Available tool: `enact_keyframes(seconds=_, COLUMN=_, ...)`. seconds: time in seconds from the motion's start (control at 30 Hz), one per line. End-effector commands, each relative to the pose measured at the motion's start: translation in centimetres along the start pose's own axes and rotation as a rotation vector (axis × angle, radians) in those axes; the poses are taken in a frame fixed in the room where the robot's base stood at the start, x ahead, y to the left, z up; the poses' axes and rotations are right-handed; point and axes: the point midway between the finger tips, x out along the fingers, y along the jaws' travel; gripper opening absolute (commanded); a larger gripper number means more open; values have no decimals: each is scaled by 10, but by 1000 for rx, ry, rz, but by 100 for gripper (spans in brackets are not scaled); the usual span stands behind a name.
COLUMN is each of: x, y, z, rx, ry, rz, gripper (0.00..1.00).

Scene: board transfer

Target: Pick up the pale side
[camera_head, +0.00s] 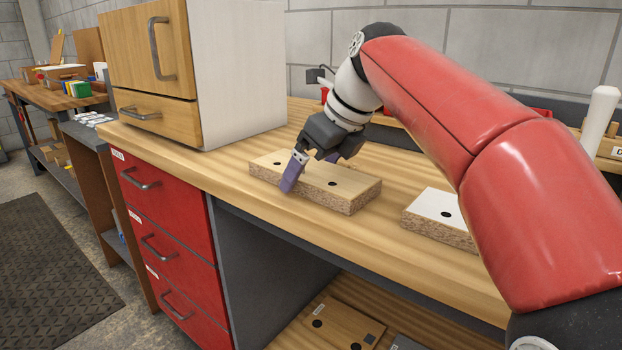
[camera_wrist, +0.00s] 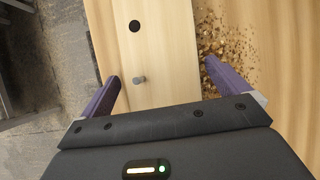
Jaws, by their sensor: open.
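A pale wood-faced board (camera_head: 345,180) with dark holes and a rough chipboard edge lies flat on the workbench, near its front edge. In the wrist view the pale board (camera_wrist: 165,50) shows one dark hole and a small grey peg. My gripper (camera_head: 318,168) is over this board with its purple fingers apart, one at the front long side and the other at the back. In the wrist view my gripper (camera_wrist: 160,72) has one finger on each side of the board. Whether the fingers touch it, I cannot tell.
A white-faced board (camera_head: 425,208) lies to the right on the workbench (camera_head: 235,175), partly hidden by my arm. A wood and white cabinet (camera_head: 240,75) stands at the left. More boards (camera_head: 340,325) lie on the shelf below. Red drawers (camera_head: 165,235) are under the bench.

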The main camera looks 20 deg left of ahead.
Motion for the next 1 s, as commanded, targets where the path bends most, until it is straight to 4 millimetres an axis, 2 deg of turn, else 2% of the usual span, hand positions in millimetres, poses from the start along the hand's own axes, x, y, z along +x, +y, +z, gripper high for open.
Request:
enact_keyframes(seconds=0.87, x=4, y=0, z=-3, rx=0, ry=0, rz=0, gripper=100)
enact_keyframes(seconds=1.0, x=4, y=0, z=-3, rx=0, ry=0, rz=0, gripper=82)
